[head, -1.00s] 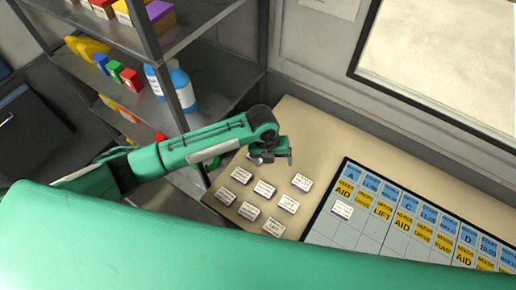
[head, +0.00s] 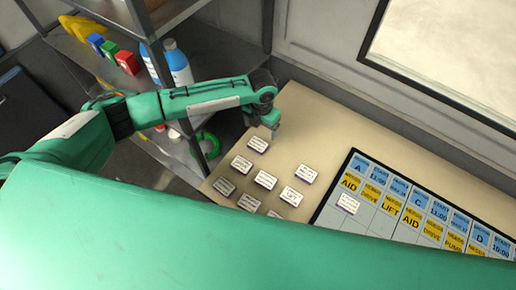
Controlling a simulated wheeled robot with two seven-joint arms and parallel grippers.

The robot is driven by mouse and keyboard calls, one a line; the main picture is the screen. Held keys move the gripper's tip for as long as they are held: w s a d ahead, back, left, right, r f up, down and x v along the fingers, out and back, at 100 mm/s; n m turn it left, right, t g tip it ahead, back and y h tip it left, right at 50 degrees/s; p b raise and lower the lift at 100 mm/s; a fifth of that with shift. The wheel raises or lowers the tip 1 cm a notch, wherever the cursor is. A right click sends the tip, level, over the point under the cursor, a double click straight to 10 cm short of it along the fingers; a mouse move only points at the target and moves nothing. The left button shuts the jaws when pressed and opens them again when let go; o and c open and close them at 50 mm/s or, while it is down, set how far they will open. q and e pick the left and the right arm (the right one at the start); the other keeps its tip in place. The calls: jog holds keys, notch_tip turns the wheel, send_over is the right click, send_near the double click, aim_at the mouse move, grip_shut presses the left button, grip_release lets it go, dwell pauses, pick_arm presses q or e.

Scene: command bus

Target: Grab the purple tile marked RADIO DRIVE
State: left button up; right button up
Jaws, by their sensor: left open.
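Several small white-topped tiles with purple edges lie on the beige table (head: 310,120). Their print is too small to read, so I cannot tell which is RADIO DRIVE. The farthest tile (head: 258,144) lies just below my left gripper (head: 272,131) in the picture. Other loose tiles include one to the right (head: 308,173), one in the middle (head: 265,180) and one at the left (head: 241,164). Another tile (head: 348,203) lies on the board. My left gripper is open and empty, near the farthest tile. My right gripper is not in view.
The dark-framed board (head: 377,222) with blue and yellow labels lies at the right of the table. A metal shelf (head: 190,92) with blue bottles (head: 178,62) and coloured blocks (head: 127,63) stands at the left. My own green arm hides the near edge.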

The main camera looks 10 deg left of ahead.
aim_at(260, 142)
pick_arm(q)
jog(key=shift+f+b, duration=0.85)
jog(key=shift+f, duration=0.65)
notch_tip(260, 142, down, 5)
jog(key=b, duration=0.4)
jog(key=shift+a+b, duration=0.15)
jog(key=shift+b, duration=0.2)
jog(key=shift+r, duration=0.1)
jog(key=c, duration=1.1)
